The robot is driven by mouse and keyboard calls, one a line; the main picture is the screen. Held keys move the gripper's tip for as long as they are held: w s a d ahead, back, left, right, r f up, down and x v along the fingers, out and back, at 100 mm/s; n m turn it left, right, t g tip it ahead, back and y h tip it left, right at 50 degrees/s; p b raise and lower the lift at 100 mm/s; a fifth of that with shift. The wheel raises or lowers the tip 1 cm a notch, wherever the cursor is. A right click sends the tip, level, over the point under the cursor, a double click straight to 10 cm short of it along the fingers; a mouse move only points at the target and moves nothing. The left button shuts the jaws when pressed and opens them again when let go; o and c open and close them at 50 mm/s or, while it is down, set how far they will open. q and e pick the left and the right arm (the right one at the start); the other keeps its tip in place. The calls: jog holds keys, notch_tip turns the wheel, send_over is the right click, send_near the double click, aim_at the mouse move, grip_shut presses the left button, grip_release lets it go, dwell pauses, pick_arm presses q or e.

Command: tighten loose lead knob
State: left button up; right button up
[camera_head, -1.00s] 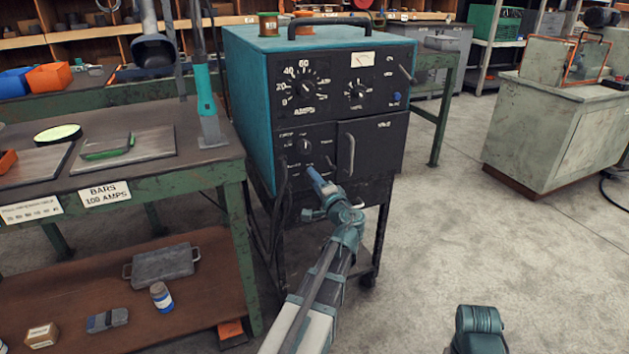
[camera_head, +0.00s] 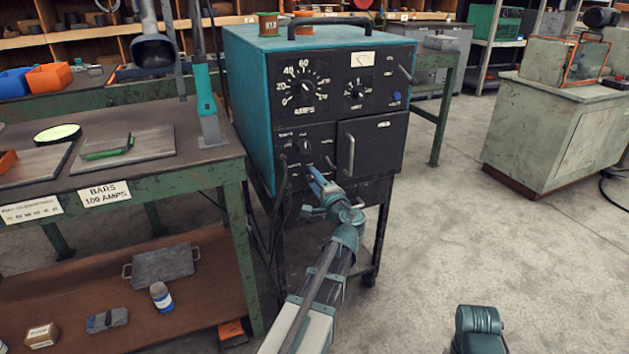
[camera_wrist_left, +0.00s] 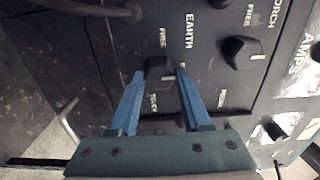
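The teal welding machine (camera_head: 255,110) stands on a dark cart with its black front panel facing me. In the left wrist view, a black knob (camera_wrist_left: 160,72) sits beside the labels EARTH and FREE. A second black knob (camera_wrist_left: 240,52), beside the TORCH label, is to its right; it also shows in the head view (camera_head: 305,147). My left gripper (camera_head: 314,172) is at the lower panel. Its blue fingers (camera_wrist_left: 161,76) stand apart, one on each side of the EARTH knob; I cannot tell whether they touch it. In the head view the gripper hides that knob. My right gripper is out of view.
A door handle (camera_head: 348,155) sticks out right of the gripper. A green workbench (camera_head: 150,185) stands close on the left. The floor to the right is open, with a grey cabinet (camera_head: 545,130) beyond.

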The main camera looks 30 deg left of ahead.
pick_arm(q)
jog(key=o, duration=0.3)
jog(key=v, duration=1.4)
